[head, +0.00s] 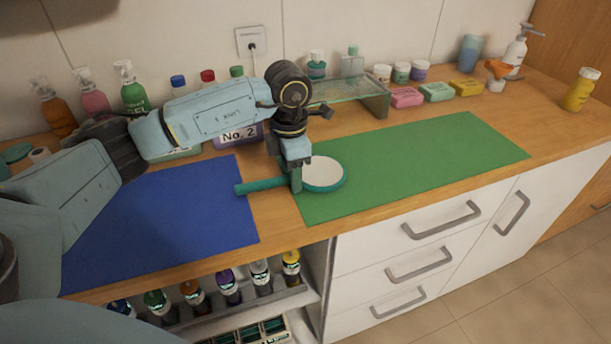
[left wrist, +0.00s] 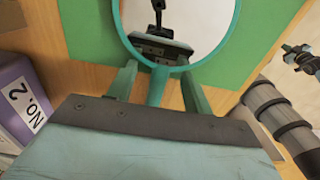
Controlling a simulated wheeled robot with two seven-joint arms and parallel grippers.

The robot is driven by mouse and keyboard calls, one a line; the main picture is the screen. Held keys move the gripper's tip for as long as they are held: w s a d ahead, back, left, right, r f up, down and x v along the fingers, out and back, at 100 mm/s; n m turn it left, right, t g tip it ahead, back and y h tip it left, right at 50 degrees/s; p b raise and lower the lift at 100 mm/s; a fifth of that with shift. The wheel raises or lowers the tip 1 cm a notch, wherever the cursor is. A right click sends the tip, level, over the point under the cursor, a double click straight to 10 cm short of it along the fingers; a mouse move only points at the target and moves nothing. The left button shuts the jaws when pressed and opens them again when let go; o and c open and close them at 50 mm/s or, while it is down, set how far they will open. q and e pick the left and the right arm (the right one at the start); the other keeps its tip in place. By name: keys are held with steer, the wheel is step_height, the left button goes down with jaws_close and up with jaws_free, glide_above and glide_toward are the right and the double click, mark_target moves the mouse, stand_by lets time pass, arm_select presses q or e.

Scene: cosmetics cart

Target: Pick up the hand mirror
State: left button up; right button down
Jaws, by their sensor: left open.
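The hand mirror (head: 323,173) has a teal rim and handle and a pale round face. It lies with its disc on the left part of the green mat (head: 430,165), and its handle points left across the wood strip to the edge of the blue mat (head: 165,220). My left gripper (head: 295,180) is pointed down over the handle close to the disc. In the left wrist view the mirror (left wrist: 180,62) reflects the gripper, and the open fingers (left wrist: 160,90) stand on both sides of the handle. My right gripper is not in view.
A "No. 2" box (head: 238,136) stands behind the arm; it also shows in the left wrist view (left wrist: 22,105). A glass shelf (head: 345,90) stands behind the green mat. Several bottles, jars and soaps line the wall. Most of both mats is clear.

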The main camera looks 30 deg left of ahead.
arm_select(q)
steer(key=shift+c, duration=1.1)
jaws_close()
